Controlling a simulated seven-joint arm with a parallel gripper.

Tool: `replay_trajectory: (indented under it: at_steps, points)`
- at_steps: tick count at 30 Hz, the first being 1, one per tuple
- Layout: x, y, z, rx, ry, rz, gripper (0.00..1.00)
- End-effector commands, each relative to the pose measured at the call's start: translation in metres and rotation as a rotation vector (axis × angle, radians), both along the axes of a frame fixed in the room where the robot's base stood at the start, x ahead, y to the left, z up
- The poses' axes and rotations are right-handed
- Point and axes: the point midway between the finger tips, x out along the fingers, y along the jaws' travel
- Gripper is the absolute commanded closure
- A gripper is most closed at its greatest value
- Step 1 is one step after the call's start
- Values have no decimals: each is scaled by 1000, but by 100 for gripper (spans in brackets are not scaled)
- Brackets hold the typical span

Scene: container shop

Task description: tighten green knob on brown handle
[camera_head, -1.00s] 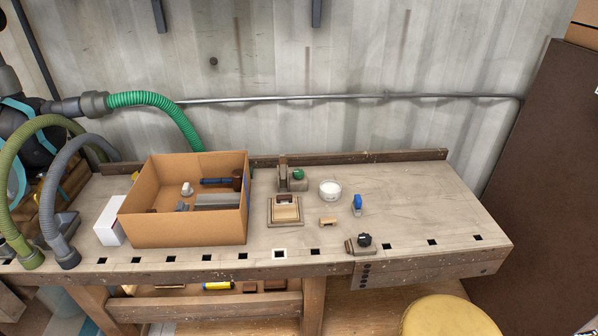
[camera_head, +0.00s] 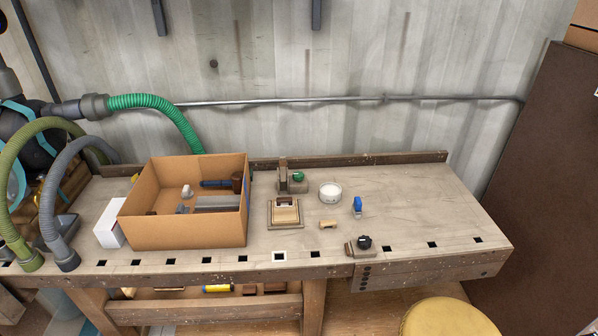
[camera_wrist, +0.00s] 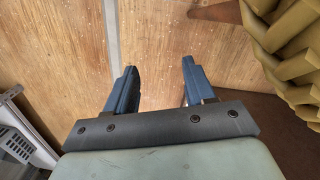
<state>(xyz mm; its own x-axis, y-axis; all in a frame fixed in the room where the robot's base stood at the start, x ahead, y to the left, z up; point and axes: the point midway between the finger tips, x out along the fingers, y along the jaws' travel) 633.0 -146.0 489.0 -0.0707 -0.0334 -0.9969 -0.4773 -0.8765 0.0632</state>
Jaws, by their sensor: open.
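The green knob (camera_head: 298,176) sits at the back middle of the workbench, on a small brown-grey fixture (camera_head: 283,178) with an upright block at its left. Which part is the brown handle is too small to tell. A black knob (camera_head: 364,241) sits on another small brownish piece near the front edge. A blue-topped piece (camera_head: 357,206) stands between them, to the right. My gripper (camera_wrist: 158,78) shows only in the wrist view. Its two blue fingers are apart with nothing between them. It faces a wooden surface, away from the knobs.
A cardboard box (camera_head: 184,232) holding tools stands left on the workbench (camera_head: 430,208). A square wooden frame (camera_head: 272,222), a white round container (camera_head: 330,191) and a small tan piece (camera_head: 328,225) lie near the knobs. The bench's right side is clear. A yellow stool (camera_head: 450,317) stands in front.

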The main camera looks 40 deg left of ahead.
Motion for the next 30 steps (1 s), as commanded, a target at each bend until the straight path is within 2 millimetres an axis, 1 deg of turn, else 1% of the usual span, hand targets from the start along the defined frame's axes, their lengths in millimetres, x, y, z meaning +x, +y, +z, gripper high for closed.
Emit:
replay_trajectory:
  at_steps: [1,3,5,6,8,9,11,12,14,15,17,18,20,21,23,24,26,27,29,30]
  points:
    - [29,0,11,-11,-21,33,46]
    - [59,5,29,-24,-46,85,46]
    - [84,11,45,-36,-66,133,46]
    - [101,17,56,-44,-78,169,46]
    - [125,25,74,-57,-96,221,46]
    - [141,31,86,-65,-107,255,46]
    - [165,41,105,-78,-125,307,46]
    - [180,49,118,-87,-137,342,46]
    - [202,60,139,-100,-154,393,46]
    - [217,69,154,-110,-166,428,46]
    - [238,82,176,-124,-184,477,46]
    - [252,91,191,-132,-195,509,46]
    - [272,107,215,-147,-212,559,46]
    - [285,117,231,-157,-223,591,46]
    - [302,135,256,-170,-238,636,46]
    - [313,148,272,-177,-248,663,46]
    - [328,169,295,-186,-263,701,46]
    - [336,184,310,-191,-272,724,46]
    - [348,210,332,-195,-284,753,46]
    - [354,231,346,-195,-291,769,46]
